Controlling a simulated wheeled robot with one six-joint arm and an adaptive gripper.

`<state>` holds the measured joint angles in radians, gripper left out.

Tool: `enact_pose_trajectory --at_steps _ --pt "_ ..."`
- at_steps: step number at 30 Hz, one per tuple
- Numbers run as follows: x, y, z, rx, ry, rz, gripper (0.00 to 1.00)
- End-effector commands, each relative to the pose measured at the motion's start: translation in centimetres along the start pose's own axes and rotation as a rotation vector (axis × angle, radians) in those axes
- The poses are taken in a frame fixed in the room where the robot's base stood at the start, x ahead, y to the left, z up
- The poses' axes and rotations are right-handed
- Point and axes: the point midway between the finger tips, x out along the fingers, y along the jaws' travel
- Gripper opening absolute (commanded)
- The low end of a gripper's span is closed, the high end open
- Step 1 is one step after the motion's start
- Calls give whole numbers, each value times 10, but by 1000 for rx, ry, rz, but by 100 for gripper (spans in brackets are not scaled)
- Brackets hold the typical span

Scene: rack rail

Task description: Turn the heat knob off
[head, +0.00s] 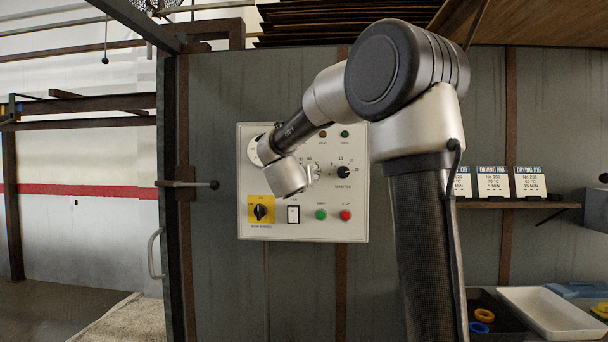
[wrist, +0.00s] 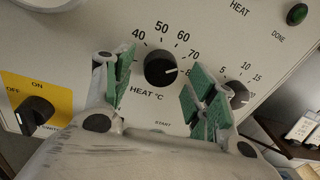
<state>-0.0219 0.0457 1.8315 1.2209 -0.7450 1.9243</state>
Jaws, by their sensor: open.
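The heat knob (wrist: 160,68) is a round black knob on the pale control panel (head: 350,225), with "HEAT °C" printed below it. In the head view my gripper hides this knob. My gripper (wrist: 160,62) is open and empty in the wrist view, with one green-padded finger at the left of the knob and one at the right. The fingers look apart from the knob; how far off the panel they are, I cannot tell. In the head view my gripper (head: 314,174) is at the panel's middle.
The minutes knob (head: 343,172) is close at the right, partly behind the right finger in the wrist view. A main switch (head: 261,210) on yellow, a rocker switch (head: 293,214), and green (head: 321,214) and red (head: 345,215) buttons sit below. A shelf with cards (head: 530,182) stands right.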

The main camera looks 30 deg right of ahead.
Motion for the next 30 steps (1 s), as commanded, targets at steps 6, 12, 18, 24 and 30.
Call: enact_pose_trajectory --at_steps 6,12,18,24,30 --pt "7 0 0 -1 0 1 57" --pt "7 0 0 -1 0 1 46" --pt "7 0 0 -1 0 1 11" --pt "7 0 0 -8 -1 1 11" --pt "7 0 0 -64 -5 1 11"
